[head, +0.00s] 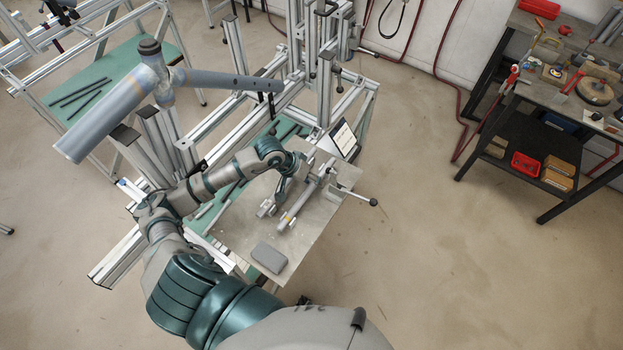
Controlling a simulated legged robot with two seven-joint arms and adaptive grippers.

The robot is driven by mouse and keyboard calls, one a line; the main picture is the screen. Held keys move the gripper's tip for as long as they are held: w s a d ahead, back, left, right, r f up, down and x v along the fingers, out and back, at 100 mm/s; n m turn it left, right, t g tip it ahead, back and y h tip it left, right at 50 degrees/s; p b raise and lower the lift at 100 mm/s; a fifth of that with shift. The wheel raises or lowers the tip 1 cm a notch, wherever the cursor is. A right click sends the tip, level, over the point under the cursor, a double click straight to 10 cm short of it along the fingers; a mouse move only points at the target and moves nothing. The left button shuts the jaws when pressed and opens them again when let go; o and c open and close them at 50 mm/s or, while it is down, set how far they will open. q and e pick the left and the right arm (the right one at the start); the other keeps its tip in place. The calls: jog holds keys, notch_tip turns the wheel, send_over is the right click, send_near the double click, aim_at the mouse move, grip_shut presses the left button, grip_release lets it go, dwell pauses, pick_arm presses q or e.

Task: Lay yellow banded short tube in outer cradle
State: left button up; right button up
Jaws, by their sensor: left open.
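A grey tube with a small yellow band (287,217) near its lower end lies slanted on the fixture on the grey metal plate (327,212). I cannot tell whether it is fully seated, or which support is the outer cradle. My left gripper (279,199) is open, pointing down just left of this tube. The gripper and wrist hide part of the fixture, and I cannot tell whether the fingers touch anything. My right gripper is not in view.
A grey block (269,257) lies near the plate's front corner. A lever with a black knob (373,202) sticks out right. A small display (344,139) stands behind the fixture. A large welded tube frame (158,88) rises at left. A tool bench (560,85) stands far right, beyond open floor.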

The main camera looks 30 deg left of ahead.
pick_arm(q)
jog(key=v, duration=0.7)
jog(key=shift+r, duration=0.55)
jog(key=shift+s+d, duration=0.1)
jog(key=shift+r, duration=0.15)
